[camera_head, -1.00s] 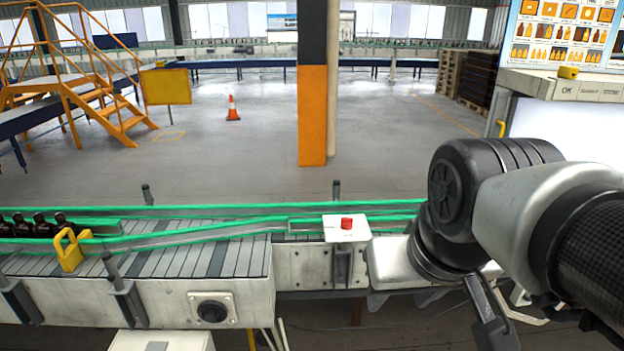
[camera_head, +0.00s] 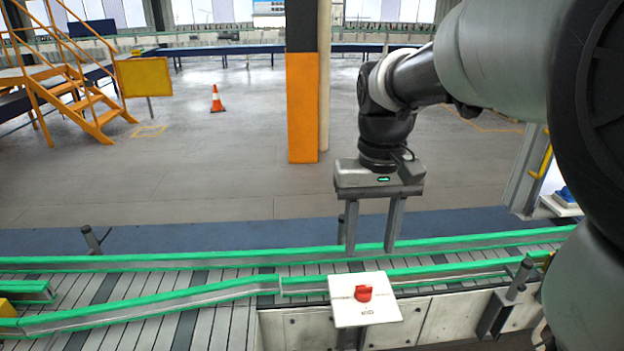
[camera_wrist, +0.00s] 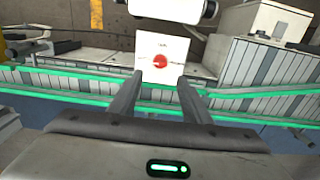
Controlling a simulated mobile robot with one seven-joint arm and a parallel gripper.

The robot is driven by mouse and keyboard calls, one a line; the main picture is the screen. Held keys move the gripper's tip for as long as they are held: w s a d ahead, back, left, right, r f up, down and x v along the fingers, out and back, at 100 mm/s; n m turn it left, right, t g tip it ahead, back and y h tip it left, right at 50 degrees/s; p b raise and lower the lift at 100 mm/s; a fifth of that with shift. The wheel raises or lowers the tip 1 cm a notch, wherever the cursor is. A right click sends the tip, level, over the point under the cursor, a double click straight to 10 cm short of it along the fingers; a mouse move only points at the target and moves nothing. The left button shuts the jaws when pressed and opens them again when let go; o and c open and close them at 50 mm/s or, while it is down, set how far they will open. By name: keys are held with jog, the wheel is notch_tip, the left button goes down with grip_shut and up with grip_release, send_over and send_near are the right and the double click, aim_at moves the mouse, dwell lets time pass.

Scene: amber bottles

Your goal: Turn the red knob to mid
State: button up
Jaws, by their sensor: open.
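The red knob (camera_head: 363,293) sits on a white square plate (camera_head: 381,316) at the near side of the conveyor. Its grip lies roughly sideways in the head view, and small marks around it are too blurred to read. In the wrist view the knob (camera_wrist: 159,61) appears just beyond the fingertips, on the white plate (camera_wrist: 172,47). My gripper (camera_head: 369,250) is open and empty, fingers pointing down, above and behind the plate in the head view. In the wrist view my gripper (camera_wrist: 157,80) has its two fingers on either side below the knob, apart from it.
The conveyor with green guide rails (camera_head: 180,258) runs across the front. Dark posts (camera_head: 518,279) stand along its edges. An orange and black pillar (camera_head: 302,110) stands behind, with open floor around it. A yellow-orange staircase (camera_head: 70,75) is at the left.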

aim_at(364, 286)
notch_tip(364, 286, down, 11)
jog(key=shift+s+r, duration=0.1)
jog(key=shift+r, duration=0.1)
jog(key=c, duration=1)
jog(key=shift+c, duration=0.2)
